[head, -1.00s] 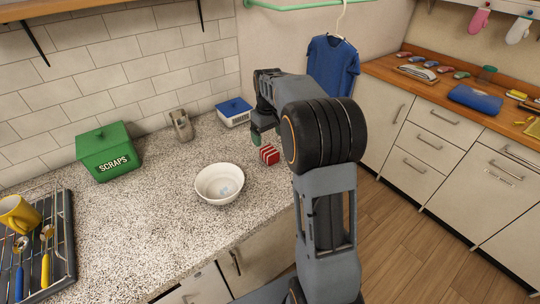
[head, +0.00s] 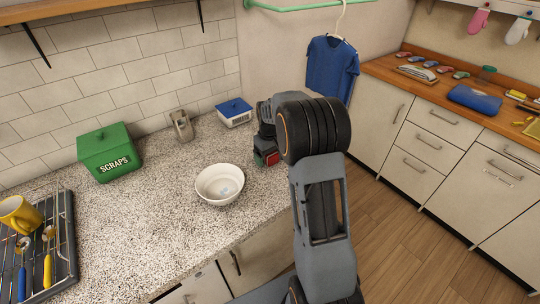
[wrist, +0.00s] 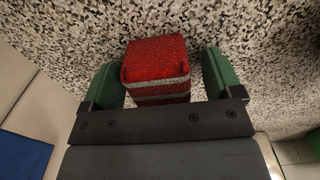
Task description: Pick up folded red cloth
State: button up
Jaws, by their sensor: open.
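The folded red cloth (wrist: 155,62) is a small block with pale stripes, lying on the speckled counter. In the wrist view it sits between the two green fingers of my gripper (wrist: 162,78). The fingers are open, with a small gap on the left side and a gap on the right side of the cloth. In the head view my gripper (head: 265,158) is down at the counter and mostly covers the cloth (head: 271,159); only a bit of red shows.
A white bowl (head: 220,184) stands on the counter left of my gripper. A blue-lidded white box (head: 234,113), a metal holder (head: 182,126) and a green SCRAPS bin (head: 109,152) stand farther back. A dish rack (head: 66,240) is at the left. The counter edge is close to the cloth.

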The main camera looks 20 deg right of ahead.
jog(key=c, duration=1)
jog(key=shift+r, duration=0.1)
jog(key=shift+r, duration=0.5)
notch_tip(320, 180, up, 2)
jog(key=shift+s+a+r, duration=0.1)
jog(key=shift+s+r, duration=0.05)
jog(key=shift+r, duration=0.05)
jog(key=s+a+r+b, duration=0.2)
jog(key=s+a+r, duration=0.3)
jog(key=s+r, duration=0.4)
jog(key=shift+s+r, duration=0.2)
jog(key=shift+s, duration=1.65)
